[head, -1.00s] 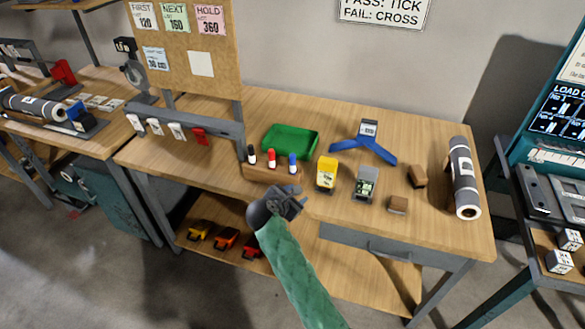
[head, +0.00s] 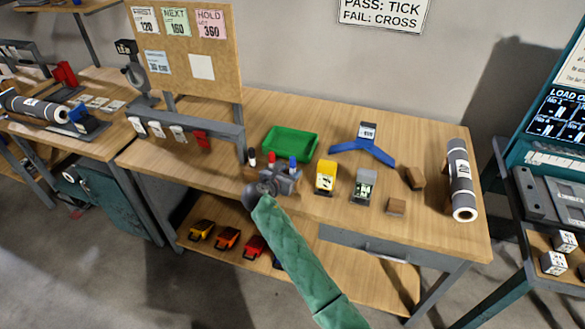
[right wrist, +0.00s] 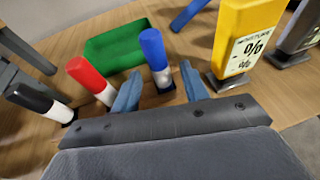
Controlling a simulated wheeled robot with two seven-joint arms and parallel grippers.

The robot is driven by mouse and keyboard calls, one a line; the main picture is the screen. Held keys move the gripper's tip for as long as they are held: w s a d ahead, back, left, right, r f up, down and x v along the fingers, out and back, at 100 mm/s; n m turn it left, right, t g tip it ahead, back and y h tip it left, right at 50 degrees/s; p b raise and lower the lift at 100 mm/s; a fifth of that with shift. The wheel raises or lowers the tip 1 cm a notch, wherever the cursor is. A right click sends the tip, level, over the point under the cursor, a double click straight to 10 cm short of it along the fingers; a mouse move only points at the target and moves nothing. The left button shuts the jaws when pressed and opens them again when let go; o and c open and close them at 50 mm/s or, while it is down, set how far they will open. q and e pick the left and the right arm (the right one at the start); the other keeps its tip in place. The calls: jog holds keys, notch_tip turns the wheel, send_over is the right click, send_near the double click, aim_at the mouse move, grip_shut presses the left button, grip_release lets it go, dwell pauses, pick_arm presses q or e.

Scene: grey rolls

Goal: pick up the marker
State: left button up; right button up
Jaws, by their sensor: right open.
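Three markers stand upright in a row at the table's front: a black-capped one (head: 252,157), a red-capped one (head: 271,159) and a blue-capped one (head: 292,162). In the right wrist view the black (right wrist: 35,101), red (right wrist: 90,79) and blue (right wrist: 155,57) markers show closer. My right gripper (head: 282,177) is open at the row, hiding most of the marker holder. In the right wrist view its two fingers (right wrist: 160,88) lie either side of the blue marker's line; I cannot tell whether they touch it. My left gripper is not in view.
A green tray (head: 291,155) lies behind the markers. A yellow device (head: 326,176) and a grey one (head: 364,185) stand to the right.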

aim_at(293, 158)
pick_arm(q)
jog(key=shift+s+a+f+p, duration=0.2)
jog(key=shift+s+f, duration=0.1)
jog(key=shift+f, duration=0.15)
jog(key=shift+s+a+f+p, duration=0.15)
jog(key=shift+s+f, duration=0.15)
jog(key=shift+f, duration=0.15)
pick_arm(e)
jog(key=shift+x, duration=1.25)
jog(key=shift+d, duration=0.1)
grip_shut()
